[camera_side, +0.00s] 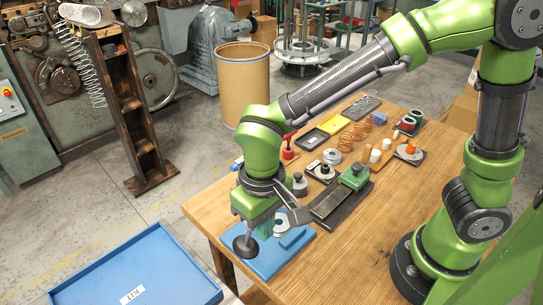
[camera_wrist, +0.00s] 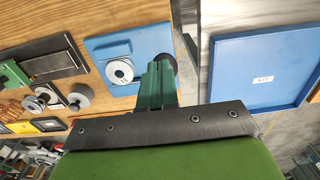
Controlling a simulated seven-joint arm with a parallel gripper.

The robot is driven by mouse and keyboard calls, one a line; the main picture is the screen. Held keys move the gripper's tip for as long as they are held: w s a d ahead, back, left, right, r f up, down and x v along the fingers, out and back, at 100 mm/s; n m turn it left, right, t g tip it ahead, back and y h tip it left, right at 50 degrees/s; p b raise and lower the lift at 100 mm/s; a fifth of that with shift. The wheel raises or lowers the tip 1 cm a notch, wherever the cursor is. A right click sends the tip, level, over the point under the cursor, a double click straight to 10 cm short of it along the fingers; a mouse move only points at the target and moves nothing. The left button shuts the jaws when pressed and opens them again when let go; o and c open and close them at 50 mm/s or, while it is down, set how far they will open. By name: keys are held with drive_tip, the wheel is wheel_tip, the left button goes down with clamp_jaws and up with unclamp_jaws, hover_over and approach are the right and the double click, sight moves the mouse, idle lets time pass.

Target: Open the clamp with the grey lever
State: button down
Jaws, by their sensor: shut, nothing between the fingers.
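My gripper (camera_side: 245,238) hangs low over the left part of a blue plate (camera_side: 262,266) at the table's left corner. Its green fingers (camera_wrist: 157,84) are shut and empty. A dark round piece (camera_side: 244,246) shows at the fingertips, and in the wrist view (camera_wrist: 166,61); I cannot tell whether it touches them. The blue plate, also in the wrist view (camera_wrist: 148,40), carries a pale ring-like disc (camera_wrist: 120,70). A green block (camera_side: 354,177) sits on a dark base (camera_side: 331,207) right of the plate. I cannot clearly make out the clamp's grey lever; my wrist hides part of this area.
A blue tray marked KIT (camera_side: 135,270) lies left of the table, also seen in the wrist view (camera_wrist: 262,67). Behind the green block stand a red-handled part (camera_side: 288,150), several small parts and copper springs (camera_side: 347,141). The table's front is clear.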

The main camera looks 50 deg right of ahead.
drive_tip(key=shift+w+r, duration=0.2)
drive_tip(key=shift+w, duration=0.6)
drive_tip(key=shift+w, duration=0.8)
drive_tip(key=shift+w, duration=0.8)
